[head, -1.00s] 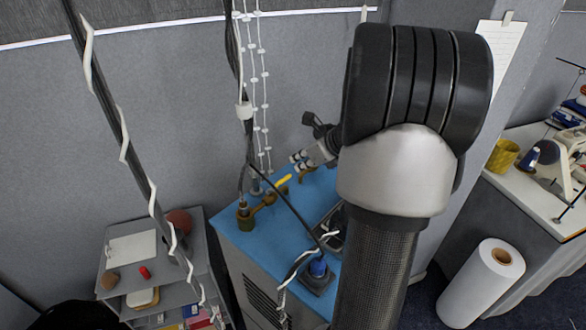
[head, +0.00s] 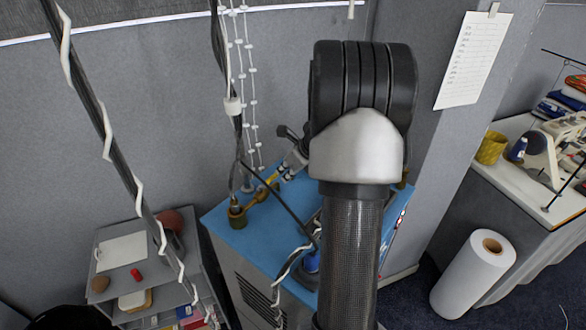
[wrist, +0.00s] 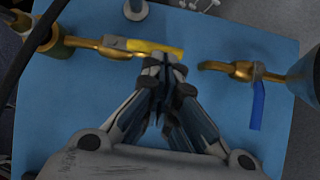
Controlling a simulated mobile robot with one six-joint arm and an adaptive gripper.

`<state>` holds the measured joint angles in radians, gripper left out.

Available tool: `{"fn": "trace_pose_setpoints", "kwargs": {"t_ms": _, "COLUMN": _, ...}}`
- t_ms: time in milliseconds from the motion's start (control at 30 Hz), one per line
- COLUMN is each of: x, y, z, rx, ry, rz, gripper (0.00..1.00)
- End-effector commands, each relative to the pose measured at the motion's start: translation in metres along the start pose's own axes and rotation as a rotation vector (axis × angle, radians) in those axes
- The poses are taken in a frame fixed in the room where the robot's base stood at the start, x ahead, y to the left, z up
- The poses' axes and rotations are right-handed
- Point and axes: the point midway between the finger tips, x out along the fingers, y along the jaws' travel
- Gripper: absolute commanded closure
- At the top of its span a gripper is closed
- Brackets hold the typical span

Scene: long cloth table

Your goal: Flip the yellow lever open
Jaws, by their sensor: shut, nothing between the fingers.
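The yellow lever (wrist: 158,47) is on a brass valve (wrist: 85,45) over the blue top, at the upper middle of the wrist view. It points right, roughly in line with the brass pipe. In the head view the yellow lever (head: 271,179) shows small, left of my arm. In the head view my gripper (head: 287,170) is small beside the lever, and my arm hides part of the blue top.
A second brass valve with a blue lever (wrist: 257,105) stands right of my gripper. A dark cable crosses the upper left of the wrist view. Hanging cords and a wrapped cable (head: 105,130) stand before the grey wall. A white roll (head: 474,275) is on the floor at right.

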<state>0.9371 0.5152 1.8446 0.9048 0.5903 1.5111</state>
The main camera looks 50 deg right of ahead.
Motion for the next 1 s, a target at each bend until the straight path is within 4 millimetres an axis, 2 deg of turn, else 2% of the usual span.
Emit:
{"fn": "trace_pose_setpoints", "kwargs": {"t_ms": 33, "x": 0.008, "y": 0.001, "z": -0.001, "rx": -0.002, "ry": 0.000, "rz": 0.002, "gripper": 1.00}}
{"fn": "trace_pose_setpoints", "kwargs": {"t_ms": 200, "x": 0.017, "y": 0.000, "z": 0.001, "rx": -0.001, "ry": -0.001, "rz": 0.000, "gripper": 1.00}}
{"fn": "trace_pose_setpoints", "kwargs": {"t_ms": 567, "x": 0.018, "y": 0.000, "z": 0.001, "rx": -0.002, "ry": -0.001, "rz": 0.001, "gripper": 1.00}}
{"fn": "trace_pose_setpoints", "kwargs": {"t_ms": 1000, "x": 0.030, "y": -0.002, "z": 0.004, "rx": -0.066, "ry": 0.001, "rz": 0.044, "gripper": 1.00}}
